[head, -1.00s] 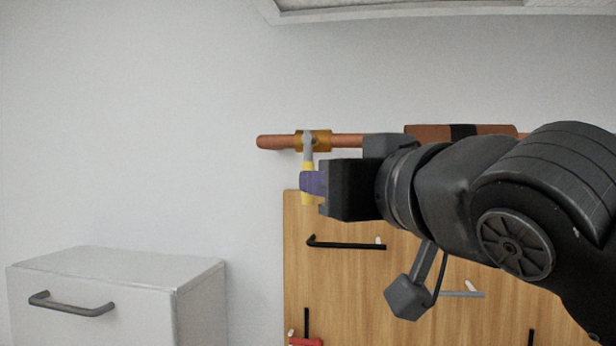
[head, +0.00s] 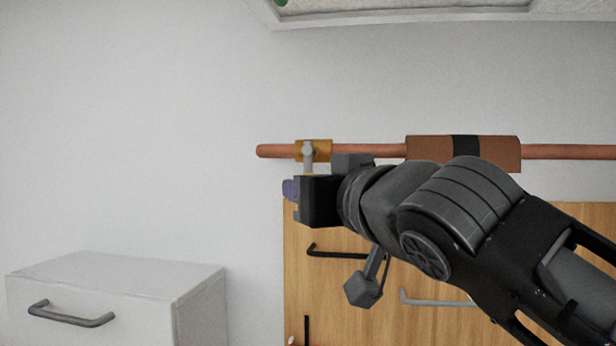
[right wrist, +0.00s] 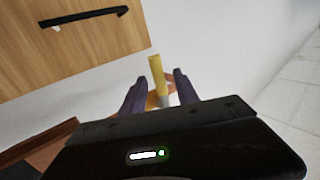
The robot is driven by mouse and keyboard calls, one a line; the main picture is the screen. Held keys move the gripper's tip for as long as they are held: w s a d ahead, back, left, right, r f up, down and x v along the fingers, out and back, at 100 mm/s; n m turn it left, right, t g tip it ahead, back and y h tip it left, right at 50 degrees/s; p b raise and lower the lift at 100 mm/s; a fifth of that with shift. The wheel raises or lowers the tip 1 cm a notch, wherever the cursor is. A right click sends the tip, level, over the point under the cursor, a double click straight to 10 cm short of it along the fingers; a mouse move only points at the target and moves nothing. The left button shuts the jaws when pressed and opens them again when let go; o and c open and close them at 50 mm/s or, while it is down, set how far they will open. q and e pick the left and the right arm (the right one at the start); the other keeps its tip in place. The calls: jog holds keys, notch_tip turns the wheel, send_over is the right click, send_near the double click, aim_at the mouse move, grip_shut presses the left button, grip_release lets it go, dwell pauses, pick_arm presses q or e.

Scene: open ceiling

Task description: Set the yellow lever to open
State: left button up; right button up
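The valve (head: 318,148) is a brass body on a copper pipe in the head view. Its lever has a grey stem (head: 308,160) that hangs down from the valve. The lever's yellow handle is almost wholly hidden behind my right gripper (head: 290,189) there. In the right wrist view the yellow lever (right wrist: 157,76) stands between the two purple fingers of my right gripper (right wrist: 158,88). The fingers are apart, with a gap visible on each side of the lever. My left gripper is in neither view.
The copper pipe (head: 375,150) runs along the wall, with a brown block (head: 430,149) on it. A white cabinet (head: 120,280) stands at the lower left. The wall left of the valve is clear.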

jog(key=shift+x, duration=0.8)
jog(key=shift+c, duration=0.6)
grip_shut()
